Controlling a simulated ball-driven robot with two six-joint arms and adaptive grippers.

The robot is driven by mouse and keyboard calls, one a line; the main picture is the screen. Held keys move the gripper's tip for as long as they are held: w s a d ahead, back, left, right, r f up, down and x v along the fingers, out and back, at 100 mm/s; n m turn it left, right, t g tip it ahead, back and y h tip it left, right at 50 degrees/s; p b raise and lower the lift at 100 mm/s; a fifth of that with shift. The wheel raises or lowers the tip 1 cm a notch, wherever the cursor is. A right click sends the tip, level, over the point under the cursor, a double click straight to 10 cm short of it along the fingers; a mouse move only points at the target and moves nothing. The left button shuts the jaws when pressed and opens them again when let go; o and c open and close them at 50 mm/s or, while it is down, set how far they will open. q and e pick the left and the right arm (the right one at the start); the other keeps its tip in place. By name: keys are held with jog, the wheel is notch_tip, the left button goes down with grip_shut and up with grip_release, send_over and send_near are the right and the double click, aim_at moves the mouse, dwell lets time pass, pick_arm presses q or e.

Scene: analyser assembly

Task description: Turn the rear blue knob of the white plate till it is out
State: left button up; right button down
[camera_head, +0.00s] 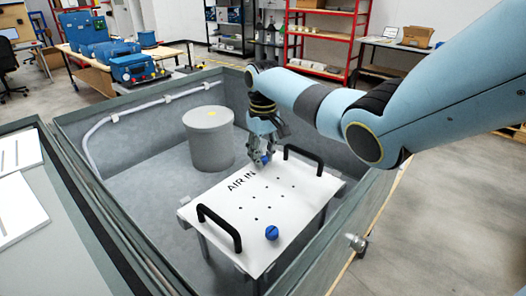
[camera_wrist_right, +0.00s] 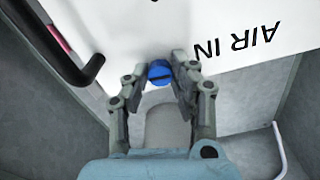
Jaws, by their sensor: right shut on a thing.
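The white plate (camera_head: 237,212) with "AIR IN" lettering stands on legs inside the grey bin. It also shows in the right wrist view (camera_wrist_right: 150,30). The rear blue knob (camera_wrist_right: 160,73) sits between the fingertips of my right gripper (camera_wrist_right: 160,80), which is shut on it at the plate's far edge. In the head view my right gripper (camera_head: 264,158) comes down from above and partly hides this knob. A second blue knob (camera_head: 272,232) sits on the plate's near part, apart from the gripper. My left gripper is in neither view.
Two black handles rise from the plate, one at its near left (camera_head: 219,228) and one at its far right (camera_head: 304,158). A grey cylinder (camera_head: 209,140) stands in the bin behind the plate. The bin's green-grey walls (camera_head: 105,215) surround both.

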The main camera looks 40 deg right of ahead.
aim_at(263, 157)
jog(key=shift+n, duration=0.3)
jog(key=c, duration=1.1)
grip_release()
jog(key=shift+r, duration=0.3)
notch_tip(263, 157, up, 12)
jog(key=shift+f, duration=0.25)
